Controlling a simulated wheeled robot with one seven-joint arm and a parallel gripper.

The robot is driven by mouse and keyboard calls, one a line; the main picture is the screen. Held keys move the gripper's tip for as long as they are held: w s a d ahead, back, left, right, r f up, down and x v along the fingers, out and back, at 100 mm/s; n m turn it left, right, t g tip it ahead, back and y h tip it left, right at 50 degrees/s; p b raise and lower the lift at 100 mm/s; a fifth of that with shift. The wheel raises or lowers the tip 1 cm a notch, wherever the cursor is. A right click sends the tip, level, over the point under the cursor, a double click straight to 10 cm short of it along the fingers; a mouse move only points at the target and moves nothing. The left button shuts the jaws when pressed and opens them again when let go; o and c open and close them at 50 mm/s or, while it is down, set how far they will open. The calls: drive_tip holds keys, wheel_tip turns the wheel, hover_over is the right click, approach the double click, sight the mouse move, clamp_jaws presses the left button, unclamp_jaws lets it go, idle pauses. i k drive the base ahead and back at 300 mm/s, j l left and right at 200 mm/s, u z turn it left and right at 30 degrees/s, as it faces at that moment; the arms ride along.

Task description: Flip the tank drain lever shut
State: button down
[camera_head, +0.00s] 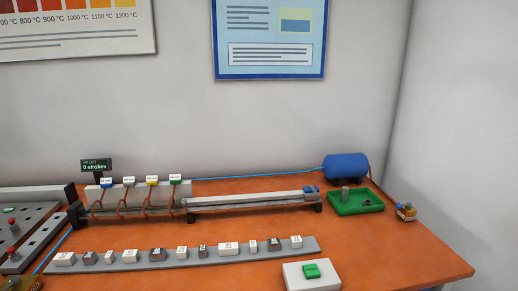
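The blue tank (346,167) lies on its side at the back right of the orange table, near the wall corner. A thin blue hose (262,174) runs from its left end leftward along the back. I cannot make out a drain lever on the tank at this size, nor whether it is open or shut. A small brown-yellow block with a blue top (405,212) sits at the table's right edge; I cannot tell what it is. My gripper is not in view.
A green tray (359,208) with small parts stands in front of the tank. A long rail (258,198) and several coil stations (130,194) lie left. A grey strip (146,262) holds several blocks. A white box with a green button (312,272) stands in front. The table's right front is clear.

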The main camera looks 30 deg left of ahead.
sight(408, 205)
drive_tip(key=u, duration=2.3)
drive_tip(key=z, duration=2.2)
drive_tip(key=i+l+z, duration=0.1)
drive_tip(key=i+l, duration=0.2)
drive_tip(key=l, duration=0.1)
